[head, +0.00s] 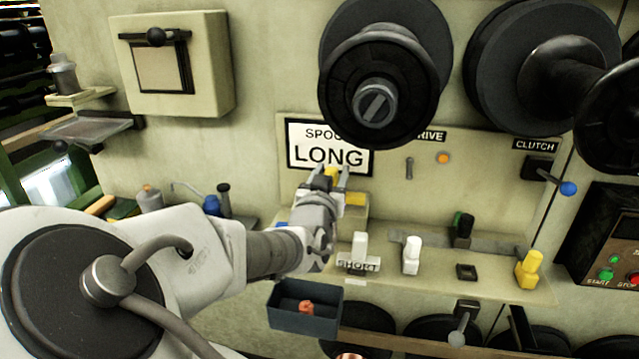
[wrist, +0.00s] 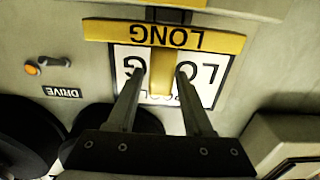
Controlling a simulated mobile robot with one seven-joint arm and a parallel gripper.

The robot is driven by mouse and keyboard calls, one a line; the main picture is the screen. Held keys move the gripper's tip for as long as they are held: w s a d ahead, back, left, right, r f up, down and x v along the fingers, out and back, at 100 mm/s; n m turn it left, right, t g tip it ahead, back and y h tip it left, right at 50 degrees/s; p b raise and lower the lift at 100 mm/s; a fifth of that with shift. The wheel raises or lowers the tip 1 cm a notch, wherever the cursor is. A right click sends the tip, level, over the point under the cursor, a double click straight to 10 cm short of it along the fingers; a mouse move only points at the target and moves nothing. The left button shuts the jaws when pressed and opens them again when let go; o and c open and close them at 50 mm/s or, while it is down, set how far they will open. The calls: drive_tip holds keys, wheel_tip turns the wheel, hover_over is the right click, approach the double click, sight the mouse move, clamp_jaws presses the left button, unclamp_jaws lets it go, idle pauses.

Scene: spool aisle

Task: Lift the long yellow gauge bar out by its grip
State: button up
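The long yellow gauge bar (wrist: 120,32), lettered LONG, runs across the top of the wrist view, where the lettering is upside down. Its yellow grip (wrist: 162,72) stands out from the middle of the bar. My gripper (wrist: 160,75) is open, one finger on each side of the grip, with a gap showing beside each fingertip. In the head view, my gripper (head: 335,172) is in front of the LONG sign (head: 351,157), with yellow between its fingers. Part of the bar (head: 355,199) shows right of it; my arm hides the rest.
A shelf holds a white upright piece marked SHORT (head: 359,246), another white piece (head: 411,255) and a yellow piece (head: 530,268). A black spool (head: 345,100) juts out above my gripper. A dark bin (head: 300,318) sits below. The clutch lever has a blue knob (head: 568,188).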

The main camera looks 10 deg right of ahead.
clamp_jaws()
drive_tip(key=shift+r, duration=0.15)
